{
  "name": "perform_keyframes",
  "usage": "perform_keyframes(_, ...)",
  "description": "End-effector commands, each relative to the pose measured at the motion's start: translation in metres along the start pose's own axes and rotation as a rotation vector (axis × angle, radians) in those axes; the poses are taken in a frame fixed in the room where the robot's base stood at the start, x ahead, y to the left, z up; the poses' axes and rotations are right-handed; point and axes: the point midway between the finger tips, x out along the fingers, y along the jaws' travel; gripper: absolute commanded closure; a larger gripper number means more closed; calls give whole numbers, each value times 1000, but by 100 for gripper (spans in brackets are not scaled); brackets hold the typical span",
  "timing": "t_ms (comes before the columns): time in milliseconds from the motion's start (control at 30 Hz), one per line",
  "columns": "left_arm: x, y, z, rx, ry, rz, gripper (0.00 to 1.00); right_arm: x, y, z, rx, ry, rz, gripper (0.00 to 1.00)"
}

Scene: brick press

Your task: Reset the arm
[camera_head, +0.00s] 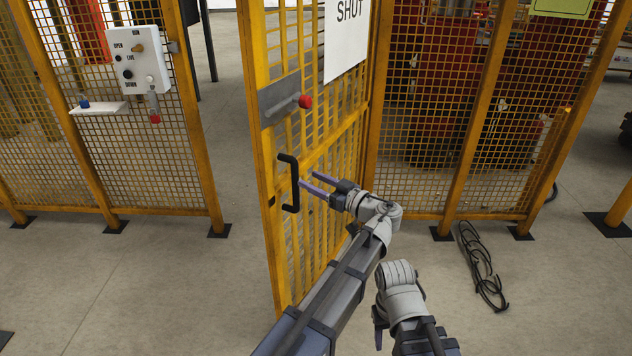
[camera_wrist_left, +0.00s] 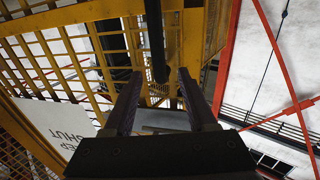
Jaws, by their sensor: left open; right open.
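My left gripper (camera_head: 308,183) is open and empty, just right of the black handle (camera_head: 290,183) on the yellow mesh door (camera_head: 262,150). Its purple fingertips point at the handle and look a little apart from it. In the left wrist view the open fingers (camera_wrist_left: 159,76) spread on either side of the dark handle bar (camera_wrist_left: 154,35), which appears beyond the tips; contact cannot be told. The door stands ajar, swung out from the fence.
A red knob (camera_head: 305,101) sits on the door's grey latch plate. A control box (camera_head: 138,59) hangs on the left fence (camera_head: 160,165). Dark cables (camera_head: 481,262) lie on the floor at right. The floor left of the door is clear.

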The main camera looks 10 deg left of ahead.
Motion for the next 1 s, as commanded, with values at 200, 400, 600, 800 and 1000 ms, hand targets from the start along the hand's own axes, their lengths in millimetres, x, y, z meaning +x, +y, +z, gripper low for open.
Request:
perform_keyframes(200,4,-8,8,30,-38,-10,43,0,0,0,0,0,0,50)
perform_keyframes(400,21,-67,75,283,-357,-30,43,0,0,0,0,0,0,50)
perform_keyframes(600,1,-131,157,588,-809,130,43,0,0,0,0,0,0,50)
perform_keyframes(800,-39,-162,199,745,-1099,394,43,0,0,0,0,0,0,50)
perform_keyframes(1000,-72,-176,215,804,-1242,629,43,0,0,0,0,0,0,50)
